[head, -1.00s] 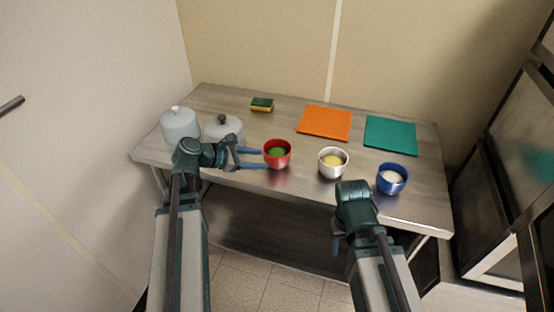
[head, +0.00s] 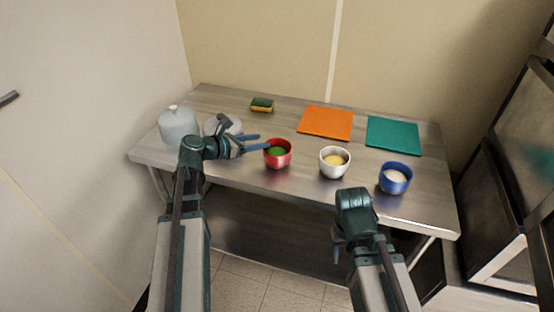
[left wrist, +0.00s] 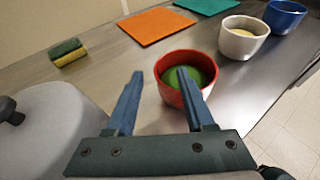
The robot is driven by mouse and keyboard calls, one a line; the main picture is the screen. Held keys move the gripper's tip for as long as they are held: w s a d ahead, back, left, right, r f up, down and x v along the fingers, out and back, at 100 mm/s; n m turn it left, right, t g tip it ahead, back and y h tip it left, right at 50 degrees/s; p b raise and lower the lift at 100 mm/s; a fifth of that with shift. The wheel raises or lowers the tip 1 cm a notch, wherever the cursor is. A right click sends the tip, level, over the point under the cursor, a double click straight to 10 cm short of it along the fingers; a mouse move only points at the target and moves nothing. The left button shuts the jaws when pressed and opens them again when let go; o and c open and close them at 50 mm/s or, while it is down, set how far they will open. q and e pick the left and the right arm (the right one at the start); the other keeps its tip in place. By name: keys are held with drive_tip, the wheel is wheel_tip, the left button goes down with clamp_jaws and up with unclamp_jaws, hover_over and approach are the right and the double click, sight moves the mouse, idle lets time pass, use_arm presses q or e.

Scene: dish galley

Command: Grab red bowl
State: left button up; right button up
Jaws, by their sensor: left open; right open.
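The red bowl (head: 278,163) stands upright near the front edge of the table, with something green inside. It also shows in the left wrist view (left wrist: 172,97), just beyond and mostly to the right of the jaws' middle. My left gripper (head: 263,142) is open and empty at the bowl's left side, its fingertips close to the rim. In the left wrist view its blue fingers (left wrist: 160,74) are spread, the right one overlapping the bowl; I cannot tell if it touches. My right gripper (head: 336,255) is open, low in front of the table and mostly hidden by its arm.
A white bowl (head: 334,168) with yellow contents and a blue bowl (head: 394,185) stand right of the red one. A grey lidded pot (left wrist: 50,125) is close to my left gripper, beside a pale jar (head: 178,126). Orange mat (head: 325,123), teal mat (head: 393,136) and sponge (head: 262,105) lie behind.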

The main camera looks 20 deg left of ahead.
sight(274, 141)
use_arm(q)
drive_tip(key=shift+w+d+f, duration=0.1)
drive_tip(key=shift+w+d, duration=0.05)
drive_tip(key=shift+w, duration=0.05)
drive_tip(key=b+x, duration=0.1)
drive_tip(key=x, duration=0.1)
drive_tip(key=f+b+x, duration=0.1)
drive_tip(key=x, duration=0.1)
drive_tip(key=shift+w+f+b, duration=0.1)
drive_tip(key=shift+w+b, duration=0.15)
drive_tip(key=shift+b, duration=0.05)
drive_tip(key=shift+w+d, duration=0.15)
drive_tip(key=shift+w, duration=0.05)
drive_tip(key=shift+s, duration=0.1)
clamp_jaws()
idle(1.0)
